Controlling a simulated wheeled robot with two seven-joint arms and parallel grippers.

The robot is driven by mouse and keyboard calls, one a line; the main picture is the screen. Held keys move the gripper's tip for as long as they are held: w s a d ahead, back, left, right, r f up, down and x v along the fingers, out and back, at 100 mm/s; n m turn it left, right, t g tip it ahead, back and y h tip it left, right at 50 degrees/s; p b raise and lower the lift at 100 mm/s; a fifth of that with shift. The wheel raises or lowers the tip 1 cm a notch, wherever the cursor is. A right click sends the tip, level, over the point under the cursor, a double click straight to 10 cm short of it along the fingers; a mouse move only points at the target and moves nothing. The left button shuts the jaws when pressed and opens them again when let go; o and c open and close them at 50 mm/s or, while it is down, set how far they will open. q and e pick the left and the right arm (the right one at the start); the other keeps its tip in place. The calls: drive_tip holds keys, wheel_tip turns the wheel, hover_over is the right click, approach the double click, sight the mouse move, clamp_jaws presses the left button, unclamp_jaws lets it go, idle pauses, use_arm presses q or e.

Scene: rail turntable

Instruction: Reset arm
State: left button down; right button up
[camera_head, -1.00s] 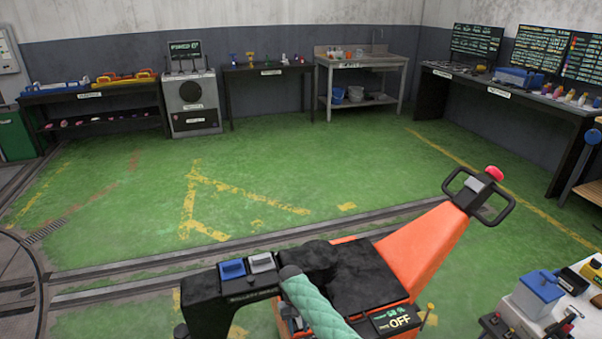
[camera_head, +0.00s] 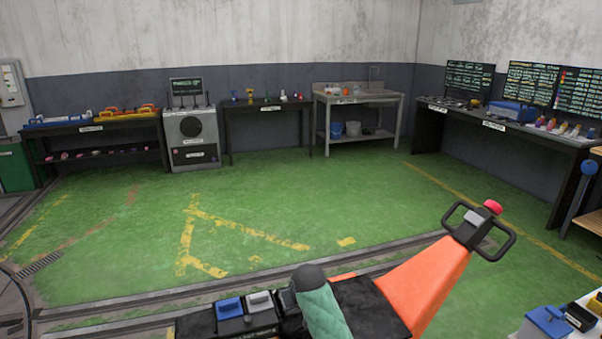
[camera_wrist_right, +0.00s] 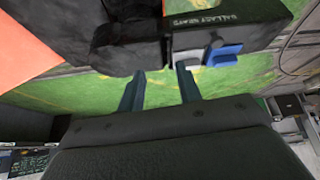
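My right gripper (camera_wrist_right: 160,70) shows in the right wrist view with its two fingers apart and nothing between them. Beyond its tips is the black holder (camera_wrist_right: 240,30) labelled "BALLAST SEATS", with a blue block (camera_wrist_right: 222,56) and a grey block (camera_wrist_right: 188,60) seated in it. In the head view, a teal quilted sleeve with a dark rounded end (camera_head: 322,312), apparently my right arm, stands over the orange machine (camera_head: 420,285). The blue block (camera_head: 230,308) and grey block (camera_head: 260,301) sit left of it. The right gripper cannot be made out in the head view. My left gripper is in neither view.
The orange machine has a black handle with a red button (camera_head: 493,207). A white surface with a blue-lidded box (camera_head: 546,322) is at lower right. Work tables (camera_head: 268,106) line the back wall, with a sink bench (camera_head: 355,98). The green floor (camera_head: 120,240) between is clear.

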drive_tip(key=s+d+f+m, duration=0.1)
drive_tip(key=s+d+f, duration=0.1)
drive_tip(key=s+d, duration=0.45)
drive_tip(key=s+d+f+m, duration=0.1)
drive_tip(key=s+d, duration=0.2)
drive_tip(key=s, duration=0.6)
drive_tip(key=s+d+f, duration=0.2)
drive_tip(key=s+d, duration=0.2)
drive_tip(key=s, duration=0.4)
drive_tip(key=s+d+f+g, duration=0.1)
drive_tip(key=s+f, duration=0.3)
drive_tip(key=s, duration=0.3)
drive_tip(key=s+d+f+g, duration=0.1)
drive_tip(key=s+f, duration=0.3)
drive_tip(key=s, duration=0.4)
drive_tip(key=s+d+f+m+g, duration=0.1)
drive_tip(key=s+f, duration=0.4)
drive_tip(key=s, duration=0.3)
drive_tip(key=shift+s+d+g+h, duration=0.2)
drive_tip(key=shift+d+g+h, duration=0.2)
